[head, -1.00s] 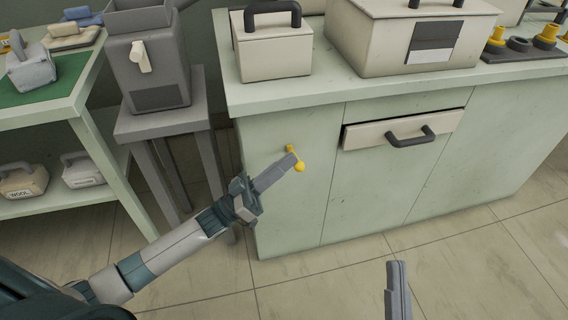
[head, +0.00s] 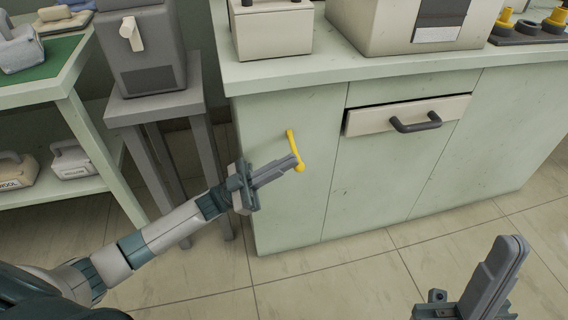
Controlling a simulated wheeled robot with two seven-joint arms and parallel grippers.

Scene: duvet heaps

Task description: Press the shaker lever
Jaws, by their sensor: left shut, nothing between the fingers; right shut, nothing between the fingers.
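A yellow lever (head: 292,144) with a rounded lower end is on the left front panel of the pale green cabinet. It slants downward. My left gripper (head: 297,163) is shut and empty, its fingertips at the lever's lower end; they overlap it in the picture, and I cannot tell whether they touch. A grey machine (head: 148,60) with a white lever (head: 131,33) stands on a grey stand at the upper left, away from both grippers. My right gripper (head: 508,255) is shut and empty at the lower right, over the floor.
The cabinet (head: 270,205) has a slightly open drawer (head: 366,122) with a dark handle. Cream boxes (head: 271,42) stand on its top. A green shelf table (head: 68,95) is at the left. The tiled floor (head: 345,280) in front is clear.

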